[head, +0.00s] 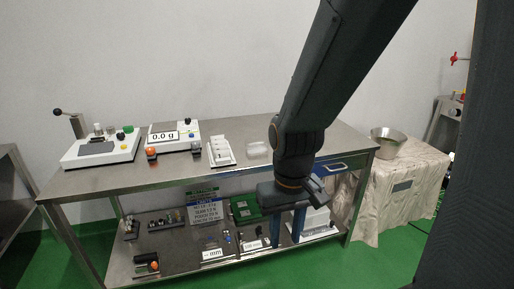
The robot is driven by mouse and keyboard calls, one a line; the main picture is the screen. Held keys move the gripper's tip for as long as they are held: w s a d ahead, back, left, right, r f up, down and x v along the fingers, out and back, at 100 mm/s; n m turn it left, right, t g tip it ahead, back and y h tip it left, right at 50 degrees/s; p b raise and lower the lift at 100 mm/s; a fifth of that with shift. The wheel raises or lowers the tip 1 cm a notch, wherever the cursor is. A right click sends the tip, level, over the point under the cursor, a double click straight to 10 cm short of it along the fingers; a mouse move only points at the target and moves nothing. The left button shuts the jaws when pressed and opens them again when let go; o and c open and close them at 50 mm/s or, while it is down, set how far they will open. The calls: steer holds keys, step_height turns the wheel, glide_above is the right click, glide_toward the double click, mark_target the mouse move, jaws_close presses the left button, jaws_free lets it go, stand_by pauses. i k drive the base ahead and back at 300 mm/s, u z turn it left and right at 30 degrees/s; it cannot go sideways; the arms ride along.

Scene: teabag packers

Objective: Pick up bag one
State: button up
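A white tray (232,161) on the steel table holds several small white bags in a row. The nearest bag (221,157) carries a dark mark that looks like a "1", though it is too small to read surely. My gripper (288,240) points down in front of the table, to the right of the tray and lower than the tabletop in the picture. Its two blue fingers are apart, with nothing seen between them. It is well away from the bags.
A scale (174,138) reading 0.0 g and a white device (100,149) stand to the left. The lower shelf (185,244) holds a sign and several small items. A metal bowl (387,142) sits on a covered table.

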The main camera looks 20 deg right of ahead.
mark_target(223, 153)
steer(key=z, duration=0.45)
steer(key=k, duration=0.55)
steer(key=z, duration=0.05)
steer(key=i, duration=0.25)
steer(key=u, duration=0.9)
steer(key=i, duration=1.2)
steer(key=z, duration=0.7)
steer(key=i, duration=0.6)
steer(key=z, duration=0.75)
